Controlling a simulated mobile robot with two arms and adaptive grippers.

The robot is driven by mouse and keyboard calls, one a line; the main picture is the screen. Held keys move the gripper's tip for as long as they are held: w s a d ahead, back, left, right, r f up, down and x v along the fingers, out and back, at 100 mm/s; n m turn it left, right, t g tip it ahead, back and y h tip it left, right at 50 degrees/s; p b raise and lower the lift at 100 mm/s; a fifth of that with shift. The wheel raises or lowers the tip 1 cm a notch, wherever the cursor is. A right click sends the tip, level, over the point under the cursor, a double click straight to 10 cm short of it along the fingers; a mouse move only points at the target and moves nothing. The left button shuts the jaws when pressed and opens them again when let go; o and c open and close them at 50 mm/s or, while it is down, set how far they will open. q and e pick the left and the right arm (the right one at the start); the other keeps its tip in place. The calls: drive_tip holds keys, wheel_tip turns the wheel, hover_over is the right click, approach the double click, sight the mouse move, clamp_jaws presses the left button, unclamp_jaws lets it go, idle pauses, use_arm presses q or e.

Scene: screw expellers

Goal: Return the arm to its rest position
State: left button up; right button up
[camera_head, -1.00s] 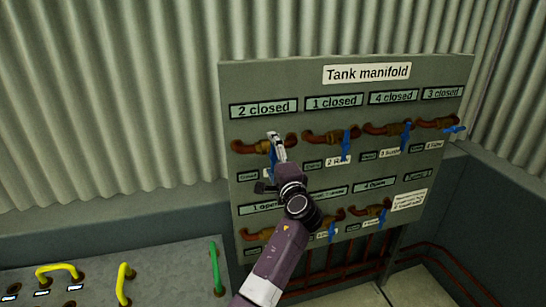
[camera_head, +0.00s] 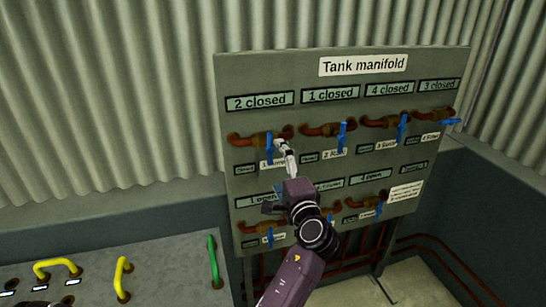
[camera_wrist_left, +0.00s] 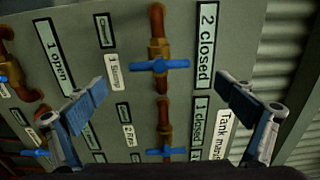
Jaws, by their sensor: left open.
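My left arm reaches up in front of the Tank manifold board (camera_head: 238,75) in the head view. My left gripper (camera_head: 284,150) is in front of the board, just right of and below the upper-left valve's blue handle (camera_head: 269,147). In the left wrist view the gripper (camera_wrist_left: 160,105) is open, with its two fingers wide apart and nothing between them touching. That view also shows the blue handle (camera_wrist_left: 160,66) by the "2 closed" label, apart from the fingers.
Several brown valves with blue handles line the board in two rows. Another handle (camera_head: 342,137) is close to the right of my gripper. A grey panel (camera_head: 150,270) with yellow handles (camera_head: 122,278) and a green handle (camera_head: 213,262) lies at lower left.

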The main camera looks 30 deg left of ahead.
use_arm(q)
drive_tip(key=shift+v, duration=1)
drive_tip(key=shift+f, duration=0.15)
